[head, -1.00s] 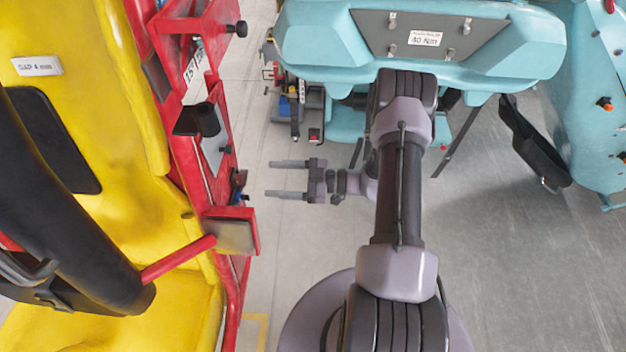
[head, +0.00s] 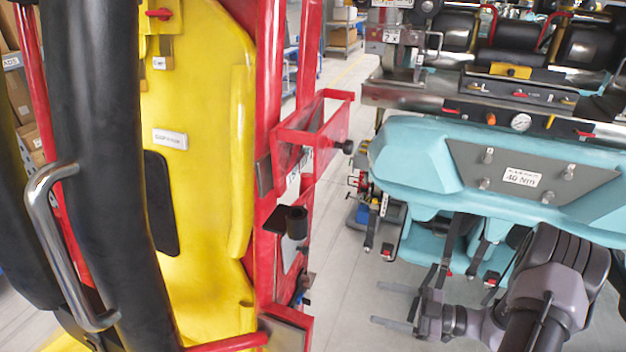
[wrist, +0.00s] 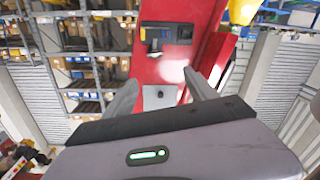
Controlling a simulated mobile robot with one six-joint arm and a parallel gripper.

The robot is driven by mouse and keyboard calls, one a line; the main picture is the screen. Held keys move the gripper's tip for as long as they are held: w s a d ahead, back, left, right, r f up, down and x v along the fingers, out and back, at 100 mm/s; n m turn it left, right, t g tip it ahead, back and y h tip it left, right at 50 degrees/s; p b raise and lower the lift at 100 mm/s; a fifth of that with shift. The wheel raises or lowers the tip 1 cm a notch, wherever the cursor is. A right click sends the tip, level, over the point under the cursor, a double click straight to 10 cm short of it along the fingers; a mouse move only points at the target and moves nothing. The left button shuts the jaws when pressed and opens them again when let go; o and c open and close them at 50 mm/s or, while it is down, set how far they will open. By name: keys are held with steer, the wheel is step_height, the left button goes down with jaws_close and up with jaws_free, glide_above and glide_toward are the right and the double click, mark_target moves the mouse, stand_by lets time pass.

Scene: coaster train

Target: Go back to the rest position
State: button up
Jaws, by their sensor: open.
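My gripper (head: 397,305) is open and empty, its two parallel fingers pointing left in the head view, in the gap between the red frame and the teal coaster car. In the wrist view, my gripper (wrist: 160,88) has its fingers apart with nothing between them. A red panel (wrist: 176,45) with a black fitting and a small knob lies beyond the fingertips, apart from them. The yellow seat (head: 200,90) with its black padded restraint (head: 95,150) stands at the left of the head view.
The red frame (head: 285,170) with an open red bracket stands left of my gripper. The teal car (head: 420,150), with a gauge (head: 521,122) and a torque label, is at the right. Storage shelves (wrist: 70,60) stand in the background. Bare grey floor shows between the seat and the car.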

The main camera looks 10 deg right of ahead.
steer(key=s+a+r+n+g+h, duration=0.25)
steer(key=a+r+n+g, duration=0.4)
steer(key=n, duration=0.75)
steer(key=s+a+r+n+g+h, duration=0.1)
steer(key=a+r+n+g+h, duration=0.25)
steer(key=a+r+n, duration=0.75)
steer(key=s+a+r+n+t+h, duration=0.1)
steer(key=s+r+n+t+h, duration=0.3)
steer(key=n, duration=1)
steer(key=s+r+n+t+h, duration=0.35)
steer(key=r+n, duration=0.25)
steer(key=n, duration=0.9)
steer(key=s+f+g+b, duration=0.1)
steer(key=s+f+b, duration=0.2)
steer(key=f+b, duration=2.3)
step_height(320, 180, down, 3)
steer(key=shift+s+f+m+y, duration=0.1)
steer(key=shift+s+m+y, duration=0.1)
steer(key=shift+m+y, duration=0.2)
steer(key=shift+d, duration=0.1)
